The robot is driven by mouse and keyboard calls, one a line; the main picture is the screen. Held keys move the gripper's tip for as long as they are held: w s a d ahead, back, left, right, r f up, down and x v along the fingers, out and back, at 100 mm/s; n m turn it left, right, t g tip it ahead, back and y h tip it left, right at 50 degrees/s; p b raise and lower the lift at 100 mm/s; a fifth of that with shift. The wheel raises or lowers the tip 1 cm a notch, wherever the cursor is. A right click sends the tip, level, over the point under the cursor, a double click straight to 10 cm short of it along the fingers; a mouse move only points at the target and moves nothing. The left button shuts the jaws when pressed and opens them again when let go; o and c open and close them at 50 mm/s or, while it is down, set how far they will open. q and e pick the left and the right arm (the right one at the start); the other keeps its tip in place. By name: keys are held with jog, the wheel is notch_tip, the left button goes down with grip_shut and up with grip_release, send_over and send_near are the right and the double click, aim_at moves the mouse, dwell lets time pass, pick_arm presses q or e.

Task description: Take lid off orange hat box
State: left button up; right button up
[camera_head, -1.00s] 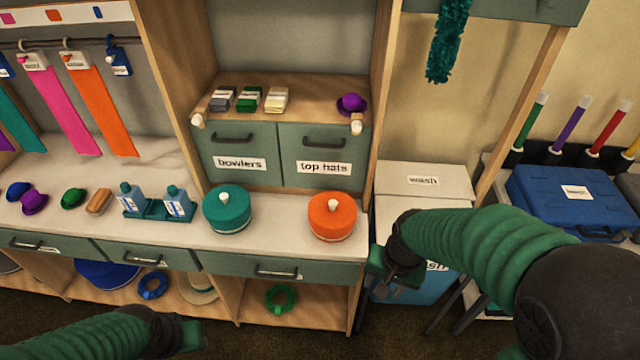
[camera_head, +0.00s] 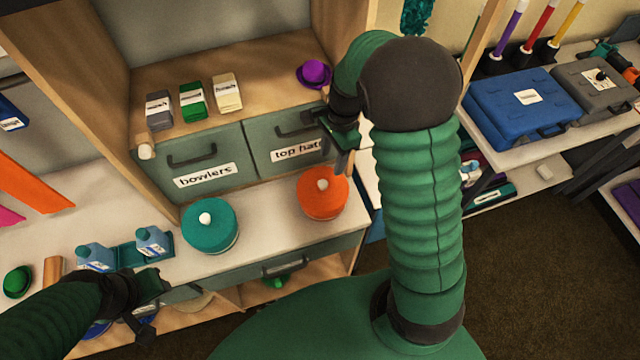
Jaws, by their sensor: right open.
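The orange hat box (camera_head: 321,200) stands upright on the pale counter, with its lid on and a white knob (camera_head: 322,185) on top. My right gripper (camera_head: 346,160) is open and empty, above and a little to the right of the orange box, in front of the "top hats" drawer. It does not touch the knob. My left gripper (camera_head: 150,305) hangs low at the left, in front of the counter's edge. Its fingers are dark and its opening is hard to make out.
A teal hat box (camera_head: 210,227) with a white knob stands left of the orange one. Bottles (camera_head: 152,240) on a teal tray stand further left. The "bowlers" drawer (camera_head: 203,165) and "top hats" drawer (camera_head: 283,147) close off the back. A purple hat (camera_head: 314,73) lies on the shelf above.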

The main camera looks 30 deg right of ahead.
send_over(322, 183)
jog(key=d, duration=0.2)
notch_tip(322, 183, down, 6)
jog(key=shift+w+d+f, duration=0.1)
jog(key=shift+d+f, duration=0.05)
jog(key=a+f, duration=0.1)
jog(key=f, duration=0.2)
jog(key=a+f, duration=0.1)
jog(key=f, duration=0.1)
jog(key=shift+a+f, duration=0.1)
jog(key=shift+a, duration=0.25)
jog(key=shift+d+f, duration=0.1)
jog(key=shift+d, duration=0.7)
jog(key=c, duration=0.4)
jog(key=shift+s, duration=0.2)
jog(key=shift+c, duration=1.1)
jog(key=shift+a, duration=0.2)
jog(key=shift+c, duration=1.2)
jog(key=shift+w+a, duration=0.1)
jog(key=shift+a, duration=0.1)
grip_shut()
jog(key=shift+a, duration=0.2)
pick_arm(q)
jog(key=shift+w+f, duration=0.2)
jog(key=shift+w, duration=0.4)
pick_arm(e)
jog(key=shift+d, duration=0.1)
